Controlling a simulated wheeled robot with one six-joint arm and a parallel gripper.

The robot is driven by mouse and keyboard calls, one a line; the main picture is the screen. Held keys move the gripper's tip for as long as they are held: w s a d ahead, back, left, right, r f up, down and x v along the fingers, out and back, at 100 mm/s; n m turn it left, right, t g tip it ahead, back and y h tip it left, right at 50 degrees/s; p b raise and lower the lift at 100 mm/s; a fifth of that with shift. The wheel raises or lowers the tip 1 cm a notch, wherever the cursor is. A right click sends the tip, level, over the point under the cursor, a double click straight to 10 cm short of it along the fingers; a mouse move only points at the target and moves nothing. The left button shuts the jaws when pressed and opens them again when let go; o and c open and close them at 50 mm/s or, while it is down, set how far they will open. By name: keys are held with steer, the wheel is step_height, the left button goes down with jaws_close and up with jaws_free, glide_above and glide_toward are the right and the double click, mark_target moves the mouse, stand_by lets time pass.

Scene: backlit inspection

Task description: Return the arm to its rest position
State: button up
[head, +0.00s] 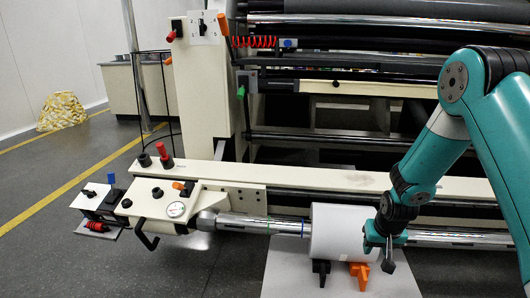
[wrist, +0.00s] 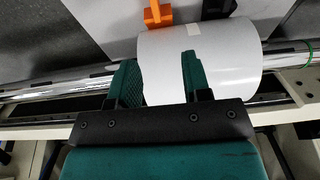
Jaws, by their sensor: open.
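My gripper (head: 386,240) is at the right end of a white roll (head: 337,229) in the head view, with my teal arm reaching in from the right. In the wrist view my gripper (wrist: 160,82) shows its two teal fingers spread apart, with the white roll (wrist: 225,60) beyond and between them. The fingers are not closed on the roll. Whether a finger touches it, I cannot tell. The roll sits around a shiny metal shaft (head: 260,224).
An orange block (head: 359,274) and a black block (head: 321,271) stand below the roll by a pale sheet (head: 285,277). A cream machine beam (head: 330,182) runs behind. A control box (head: 160,200) with knobs and a gauge is at left. Open floor (head: 40,185) lies farther left.

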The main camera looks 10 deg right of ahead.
steer(key=s+a+r+n+y, duration=0.1)
steer(key=s+a+r+n, duration=0.15)
steer(key=a+r, duration=0.5)
steer(key=s+a+r+n+y, duration=0.15)
steer(key=s+a+r, duration=0.25)
steer(key=a+r, duration=0.4)
steer(key=s+a+r+n+g+y, duration=0.1)
steer(key=s+a+r+n, duration=0.1)
steer(key=s+r, duration=0.3)
steer(key=s+a+r+n+g+y+p, duration=0.1)
steer(key=s+a+r+n, duration=0.15)
steer(key=s, duration=0.55)
steer(key=s+a+r+n+g, duration=0.1)
steer(key=s+a+r, duration=0.2)
steer(key=s+r, duration=0.25)
step_height(320, 180, up, 37)
steer(key=s+p, duration=0.1)
steer(key=p, duration=3.7)
steer(key=shift+s+r, duration=0.15)
steer(key=shift+s, duration=0.05)
steer(key=shift+d+n, duration=0.1)
steer(key=shift+n, duration=0.15)
